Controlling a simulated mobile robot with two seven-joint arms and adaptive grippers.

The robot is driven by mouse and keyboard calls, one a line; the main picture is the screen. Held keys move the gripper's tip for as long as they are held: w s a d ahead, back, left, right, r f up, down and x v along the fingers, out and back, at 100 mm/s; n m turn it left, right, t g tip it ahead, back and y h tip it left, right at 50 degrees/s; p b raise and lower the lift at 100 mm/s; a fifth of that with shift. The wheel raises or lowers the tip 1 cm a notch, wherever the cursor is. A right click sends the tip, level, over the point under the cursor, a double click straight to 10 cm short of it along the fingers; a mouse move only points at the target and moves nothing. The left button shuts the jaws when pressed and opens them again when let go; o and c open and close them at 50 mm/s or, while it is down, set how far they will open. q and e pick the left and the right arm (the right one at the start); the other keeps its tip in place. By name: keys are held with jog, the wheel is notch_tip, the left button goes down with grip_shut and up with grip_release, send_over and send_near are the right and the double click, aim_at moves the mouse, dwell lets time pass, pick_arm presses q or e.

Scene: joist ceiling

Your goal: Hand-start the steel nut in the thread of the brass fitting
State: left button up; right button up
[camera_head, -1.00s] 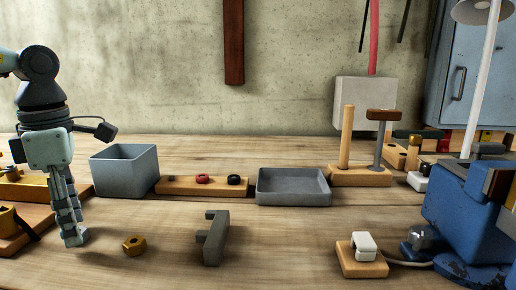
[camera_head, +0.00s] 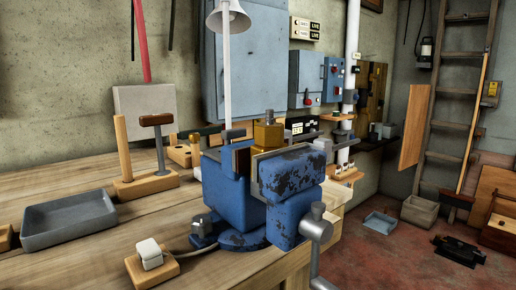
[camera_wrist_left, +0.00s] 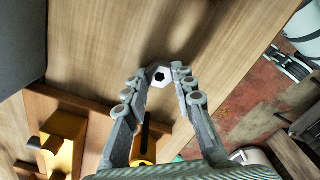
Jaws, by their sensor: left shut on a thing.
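The brass fitting (camera_head: 268,134) stands upright in the jaws of the blue vise (camera_head: 290,175) in the head view, its narrower end up. My left gripper (camera_wrist_left: 161,84) shows only in the left wrist view. It is shut on the steel nut (camera_wrist_left: 168,70), a pale hexagonal ring with a dark hole, held between the fingertips. Bench wood lies behind the nut. The left gripper and the fitting do not appear together in one view. My right gripper is in neither view.
A grey tray (camera_head: 68,222) and a wooden peg stand (camera_head: 146,186) are on the bench left of the vise. A white-topped switch block (camera_head: 150,262) sits in front with a cable. The floor (camera_head: 375,262) is beyond the bench's right end.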

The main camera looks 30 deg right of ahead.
pick_arm(q)
grip_shut()
jog(key=shift+r+p, duration=0.65)
jog(key=shift+r, duration=0.3)
jog(key=shift+r+p, duration=0.5)
jog(key=shift+r, duration=1.95)
